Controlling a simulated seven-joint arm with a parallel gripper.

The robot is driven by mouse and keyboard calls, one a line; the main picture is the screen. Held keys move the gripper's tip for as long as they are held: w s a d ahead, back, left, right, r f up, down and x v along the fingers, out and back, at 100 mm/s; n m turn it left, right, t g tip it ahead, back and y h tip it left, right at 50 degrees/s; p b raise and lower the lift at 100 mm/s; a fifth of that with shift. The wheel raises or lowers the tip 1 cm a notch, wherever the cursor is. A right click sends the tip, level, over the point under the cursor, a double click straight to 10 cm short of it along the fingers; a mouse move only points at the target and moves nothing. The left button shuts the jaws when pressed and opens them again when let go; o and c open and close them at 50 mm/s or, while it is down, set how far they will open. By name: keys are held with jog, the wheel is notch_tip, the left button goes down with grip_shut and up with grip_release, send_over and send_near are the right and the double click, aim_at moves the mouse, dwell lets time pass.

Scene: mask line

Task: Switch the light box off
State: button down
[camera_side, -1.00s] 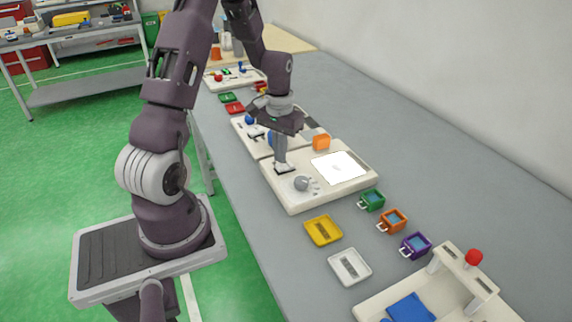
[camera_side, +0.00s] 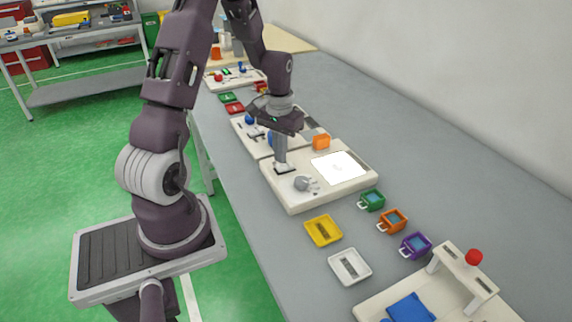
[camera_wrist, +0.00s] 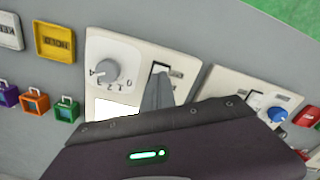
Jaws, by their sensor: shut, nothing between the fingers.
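The light box is a cream board (camera_side: 295,205) on the bench, with a bright white lit panel (camera_side: 339,167) and a grey knob (camera_side: 302,183). In the wrist view the knob (camera_wrist: 103,72) sits beside printed numbers, and the lit panel (camera_wrist: 112,107) is partly covered by my gripper's body. A switch in a dark frame (camera_side: 285,170) is at the board's left edge. My gripper (camera_side: 280,164) is shut and empty, pointing down with its fingertips at the switch. In the wrist view its fingertips (camera_wrist: 160,74) overlap the switch; contact and the switch's position are hard to tell.
Green, orange and purple mugs (camera_side: 415,246) and yellow and white trays (camera_side: 349,266) lie nearer. The bench toward the wall is clear.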

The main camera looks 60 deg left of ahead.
aim_at(281, 166)
jog(key=shift+f, duration=0.95)
dwell(0.6)
jog(key=shift+r, duration=3.5)
jog(key=s+d+r+m+t+y, duration=0.1)
jog(key=s+d+r+m+t, duration=0.15)
jog(key=d+r, duration=0.95)
jog(key=s+d+r+m+t+h, duration=0.1)
jog(key=s+d+r+m+t, duration=0.2)
jog(key=s+d, duration=0.8)
jog(key=shift+v, duration=1.05)
